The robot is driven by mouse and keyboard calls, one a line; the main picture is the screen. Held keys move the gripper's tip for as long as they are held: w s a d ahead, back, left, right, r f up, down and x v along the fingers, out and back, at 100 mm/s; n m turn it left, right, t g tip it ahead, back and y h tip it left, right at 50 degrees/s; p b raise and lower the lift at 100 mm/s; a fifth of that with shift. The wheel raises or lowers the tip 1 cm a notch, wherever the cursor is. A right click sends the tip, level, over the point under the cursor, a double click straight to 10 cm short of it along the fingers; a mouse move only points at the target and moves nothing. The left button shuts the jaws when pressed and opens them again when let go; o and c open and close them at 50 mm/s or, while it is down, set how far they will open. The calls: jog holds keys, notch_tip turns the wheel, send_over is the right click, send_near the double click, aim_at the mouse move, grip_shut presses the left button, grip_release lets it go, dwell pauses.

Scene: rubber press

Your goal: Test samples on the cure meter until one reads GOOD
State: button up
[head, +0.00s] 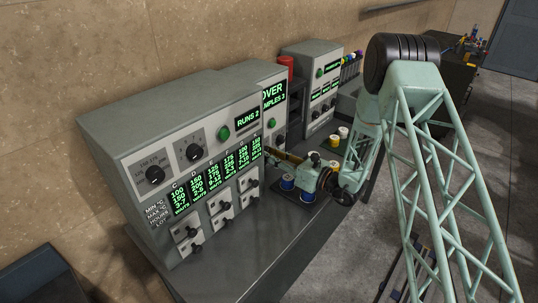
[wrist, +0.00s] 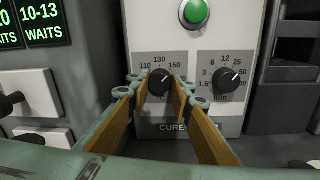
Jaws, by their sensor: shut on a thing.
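The cure meter (head: 270,112) is a grey cabinet in the head view, partly hidden behind the long oven. That knob's pointer is towards 150; the minutes pointer is near 25.
The long grey oven (head: 150,125) stands left, with several green displays, knobs and "RUNS 2". White and yellow round pieces (head: 340,133) are beyond my arm. The bench front (head: 250,255) is clear.

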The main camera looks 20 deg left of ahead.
jog(key=shift+n+b, duration=0.5)
jog(key=shift+b, duration=0.1)
jog(key=n+b, duration=0.7)
jog(key=b, duration=0.2)
jog(key=shift+w+h, duration=0.1)
jog(key=shift+h, duration=0.2)
jog(key=shift+r+n+b, duration=0.1)
jog(key=shift+n+b, duration=0.2)
jog(key=shift+b, duration=0.15)
jog(key=o, duration=0.9)
jog(key=shift+v, duration=6)
